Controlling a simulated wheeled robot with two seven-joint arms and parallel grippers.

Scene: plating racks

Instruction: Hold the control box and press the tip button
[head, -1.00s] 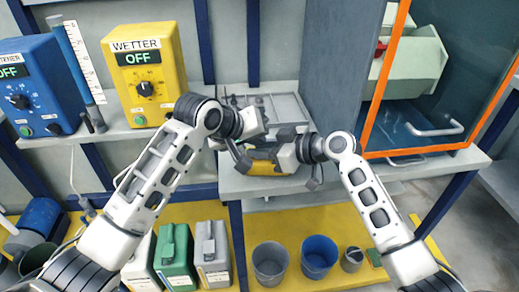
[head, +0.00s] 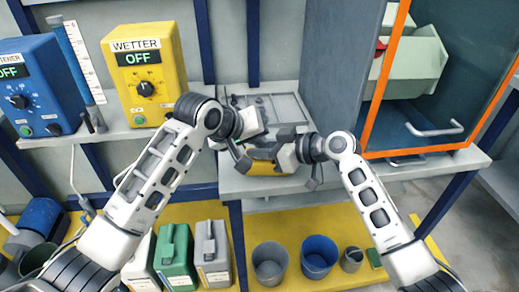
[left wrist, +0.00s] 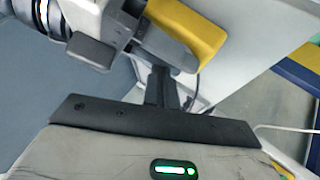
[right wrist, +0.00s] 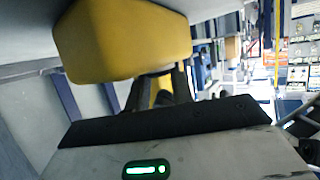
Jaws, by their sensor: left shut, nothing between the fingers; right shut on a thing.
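The yellow control box (head: 272,168) is held above the front of the shelf between my two arms, mostly covered by the grippers in the head view. My right gripper (head: 290,150) is shut on it. The yellow box also shows large in the right wrist view (right wrist: 120,40), beyond the fingers, and at the top of the left wrist view (left wrist: 190,35). My left gripper (head: 243,160) is shut and empty, its closed fingertips (left wrist: 160,85) close to the box. I cannot tell whether they touch it. I cannot make out the tip button.
A yellow WETTER unit (head: 145,75) and a blue unit (head: 38,85), both reading OFF, stand on the left shelf. A grey tray (head: 285,103) lies behind the grippers. An orange-framed glass cabinet (head: 425,100) is at right. Canisters and buckets (head: 320,255) stand below.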

